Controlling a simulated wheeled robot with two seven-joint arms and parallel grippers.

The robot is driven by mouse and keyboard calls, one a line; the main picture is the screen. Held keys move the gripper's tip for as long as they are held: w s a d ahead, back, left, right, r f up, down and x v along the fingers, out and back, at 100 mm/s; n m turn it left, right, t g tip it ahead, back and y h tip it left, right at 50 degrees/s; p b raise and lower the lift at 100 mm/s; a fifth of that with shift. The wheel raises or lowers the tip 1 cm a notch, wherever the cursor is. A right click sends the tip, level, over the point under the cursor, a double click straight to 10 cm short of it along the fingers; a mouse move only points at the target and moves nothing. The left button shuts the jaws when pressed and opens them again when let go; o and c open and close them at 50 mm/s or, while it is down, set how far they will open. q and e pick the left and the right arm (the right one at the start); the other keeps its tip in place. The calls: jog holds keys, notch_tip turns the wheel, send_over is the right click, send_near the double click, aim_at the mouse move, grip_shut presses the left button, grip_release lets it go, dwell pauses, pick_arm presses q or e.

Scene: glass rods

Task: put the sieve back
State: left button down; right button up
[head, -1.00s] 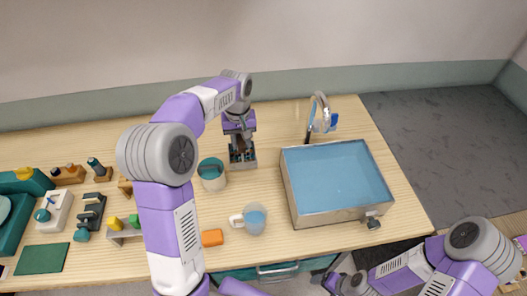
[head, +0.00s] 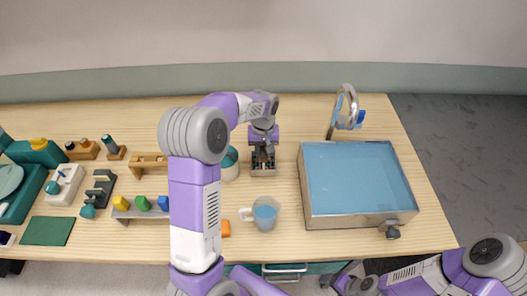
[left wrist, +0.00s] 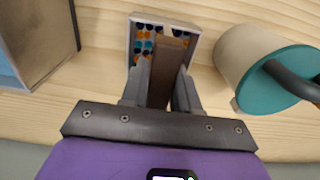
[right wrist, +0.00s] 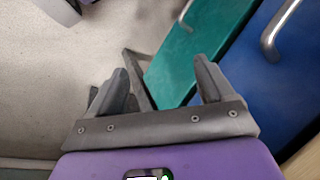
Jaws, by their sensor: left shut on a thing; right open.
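In the left wrist view my left gripper (left wrist: 160,90) is shut on a brown bar-like handle. The handle reaches over a shallow pale-rimmed square tray, which looks like the sieve (left wrist: 190,55). Orange, blue and teal dots show inside it; whether they are beads or holes I cannot tell. In the head view the sieve (head: 263,172) is below my left gripper (head: 263,150), over the middle of the table. Whether it touches the table is unclear. My right gripper (right wrist: 160,88) is open and empty, low near the table's front.
A blue-bottomed basin (head: 355,180) is at right. Block racks (head: 145,215) are at left.

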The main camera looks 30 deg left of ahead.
pick_arm(q)
jog(key=shift+f, duration=0.15)
jog(key=c, duration=0.8)
grip_release()
jog(key=shift+c, duration=0.2)
notch_tip(320, 180, up, 12)
jog(key=p, duration=0.2)
jog(key=shift+r, duration=0.25)
